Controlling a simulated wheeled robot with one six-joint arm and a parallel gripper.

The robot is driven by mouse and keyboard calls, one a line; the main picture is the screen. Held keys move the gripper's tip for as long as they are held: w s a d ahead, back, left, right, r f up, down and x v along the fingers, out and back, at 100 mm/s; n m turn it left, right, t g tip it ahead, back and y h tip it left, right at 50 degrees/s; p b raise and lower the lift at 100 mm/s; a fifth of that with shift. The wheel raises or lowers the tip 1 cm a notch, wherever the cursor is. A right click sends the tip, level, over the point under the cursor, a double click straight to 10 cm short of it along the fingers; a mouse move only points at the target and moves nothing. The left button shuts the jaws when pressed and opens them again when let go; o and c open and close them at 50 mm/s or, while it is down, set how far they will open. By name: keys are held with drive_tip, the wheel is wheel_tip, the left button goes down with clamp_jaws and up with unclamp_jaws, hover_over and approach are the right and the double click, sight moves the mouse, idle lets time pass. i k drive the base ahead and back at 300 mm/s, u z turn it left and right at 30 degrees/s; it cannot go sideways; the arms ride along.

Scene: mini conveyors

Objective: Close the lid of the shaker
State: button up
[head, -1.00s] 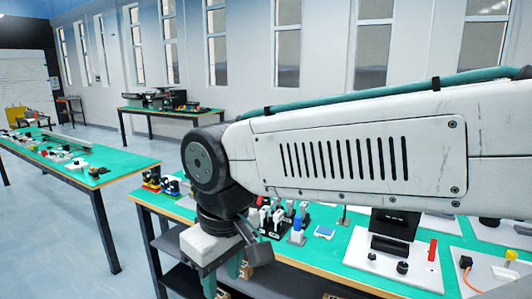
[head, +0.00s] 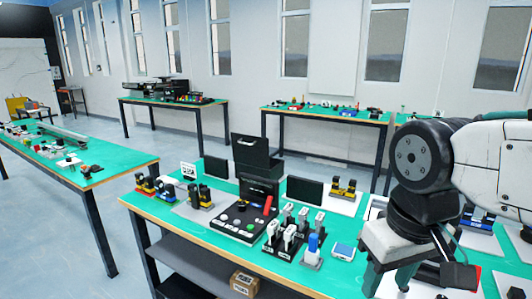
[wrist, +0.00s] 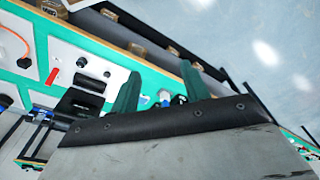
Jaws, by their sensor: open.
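A black box (head: 260,188) with a raised black lid (head: 250,150) stands on the table in the middle of the head view. It looks like the shaker, though I cannot be sure. The lid stands upright, open. A dark panel (head: 240,222) with several buttons and a red lever (head: 267,206) lies in front of it. My gripper (wrist: 158,70) is open and empty, its two green fingers apart. In the head view it is low at the right, well right of the box and not touching it.
A rack of white pieces (head: 285,235) and a blue-capped item (head: 312,248) stand between the box and my arm. A flat dark screen (head: 305,191) is right of the box. In the wrist view, a black device (wrist: 78,103) sits on a white plate. Floor is clear at left.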

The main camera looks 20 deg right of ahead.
sight(250, 151)
drive_tip(key=k, duration=1.3)
drive_tip(key=u, duration=0.55)
drive_tip(key=i, duration=0.7)
drive_tip(key=u, duration=0.5)
drive_tip(key=i, duration=0.65)
drive_tip(key=z, duration=0.65)
drive_tip(key=i, duration=0.85)
drive_tip(key=z, duration=0.7)
